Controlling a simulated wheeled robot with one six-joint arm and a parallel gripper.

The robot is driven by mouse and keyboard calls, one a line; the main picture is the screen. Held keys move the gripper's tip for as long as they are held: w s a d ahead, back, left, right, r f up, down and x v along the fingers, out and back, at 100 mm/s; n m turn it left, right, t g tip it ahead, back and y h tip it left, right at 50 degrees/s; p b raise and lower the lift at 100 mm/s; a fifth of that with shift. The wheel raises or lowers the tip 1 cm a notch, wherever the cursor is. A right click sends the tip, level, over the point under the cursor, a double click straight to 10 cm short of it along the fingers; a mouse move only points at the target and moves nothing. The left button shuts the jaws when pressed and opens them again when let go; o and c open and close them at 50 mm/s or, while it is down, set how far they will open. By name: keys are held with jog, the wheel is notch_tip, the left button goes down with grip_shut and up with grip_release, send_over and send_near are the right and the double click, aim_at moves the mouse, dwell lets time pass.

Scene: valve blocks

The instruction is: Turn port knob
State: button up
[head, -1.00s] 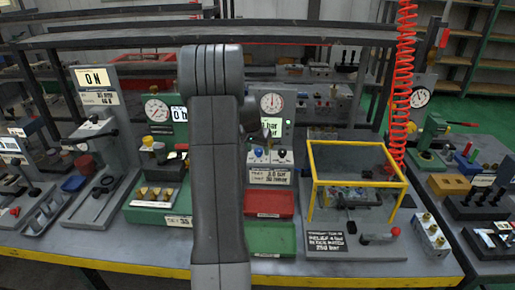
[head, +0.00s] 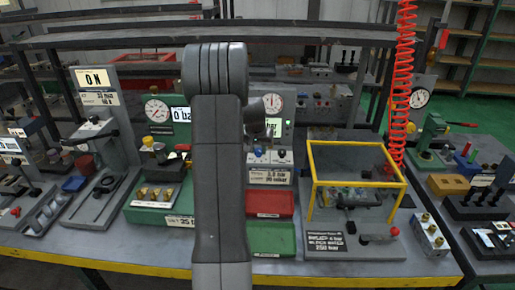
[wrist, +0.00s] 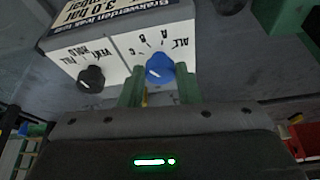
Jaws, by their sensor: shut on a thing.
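The port knob (wrist: 160,67) is blue and sits on the white front of a grey valve block in the wrist view, under marks reading A, B, C and ALL. It also shows in the head view (head: 259,152), right of my arm. My gripper (wrist: 157,78) has its two green fingers at either side of the blue knob and is shut on it. A white mark shows on the knob; I cannot tell exactly which letter it points to. A black knob (wrist: 90,78) with VENT and HOLD marks is to the left, clear of the fingers.
A gauge (head: 272,103) stands above the block. A red tray (head: 270,204) and a green tray (head: 271,239) lie in front. A yellow-framed guard (head: 360,183) stands to the right. A green gauge stand (head: 157,110) is at left.

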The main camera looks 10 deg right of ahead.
jog(key=n, duration=0.1)
jog(key=n+y, duration=0.1)
jog(key=n, duration=0.1)
jog(key=shift+d+t, duration=0.25)
jog(key=shift+t, duration=0.05)
jog(key=shift+d+n+y, duration=0.1)
jog(key=shift+n+y, duration=0.5)
jog(key=shift+n, duration=0.6)
jog(key=shift+b, duration=0.3)
jog(key=o, duration=1)
jog(key=shift+r, duration=0.1)
jog(key=b+v, duration=0.1)
jog(key=v, duration=1.2)
jog(key=shift+s+r, duration=0.1)
jog(key=shift+r, duration=0.2)
